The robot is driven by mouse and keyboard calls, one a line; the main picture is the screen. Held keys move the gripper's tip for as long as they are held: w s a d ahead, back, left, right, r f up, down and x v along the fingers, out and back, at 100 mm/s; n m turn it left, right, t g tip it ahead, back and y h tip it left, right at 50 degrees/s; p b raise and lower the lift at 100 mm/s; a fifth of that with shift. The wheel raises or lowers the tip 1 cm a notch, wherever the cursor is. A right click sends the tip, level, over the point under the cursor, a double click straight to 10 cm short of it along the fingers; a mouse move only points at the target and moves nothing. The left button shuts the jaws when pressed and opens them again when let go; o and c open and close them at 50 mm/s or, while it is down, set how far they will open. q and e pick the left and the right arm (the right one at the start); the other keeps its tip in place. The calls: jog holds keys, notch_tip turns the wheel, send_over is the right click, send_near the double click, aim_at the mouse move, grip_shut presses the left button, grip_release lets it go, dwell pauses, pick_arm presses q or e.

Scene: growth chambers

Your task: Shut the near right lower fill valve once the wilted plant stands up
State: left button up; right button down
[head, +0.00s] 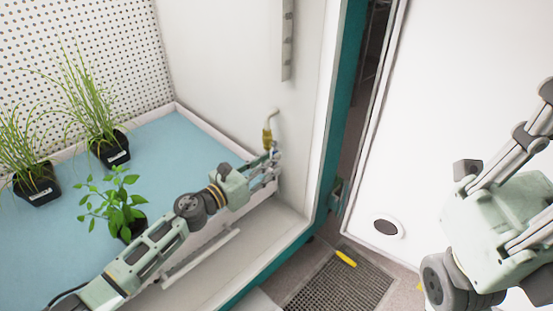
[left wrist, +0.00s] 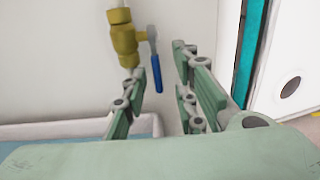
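The fill valve (head: 267,138) is a brass body on a pipe on the chamber's right wall. In the left wrist view the brass body (left wrist: 124,40) shows close, with its blue lever handle (left wrist: 155,72) hanging down, roughly along the pipe. My left gripper (head: 272,158) is just below the valve; in the left wrist view the gripper (left wrist: 161,75) is open, the handle showing between its fingers. I cannot tell whether they touch it. The leafy plant (head: 112,203) stands with raised stems and spread leaves; my left arm partly hides its black pot. My right gripper is out of view.
Two grassy plants in black pots (head: 37,185) stand to the left on the blue tray floor (head: 175,150). A white rim (head: 205,122) borders the tray. Right of the chamber are a teal frame edge (head: 343,90), a floor grate (head: 335,285) and a white panel (head: 450,80).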

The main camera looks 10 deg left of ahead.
pick_arm(q)
jog(key=shift+a+b+x, duration=0.2)
jog(key=shift+b+x, duration=0.15)
jog(key=shift+x, duration=1.6)
jog(key=shift+w+f, duration=0.15)
grip_shut()
jog(key=shift+a, duration=0.1)
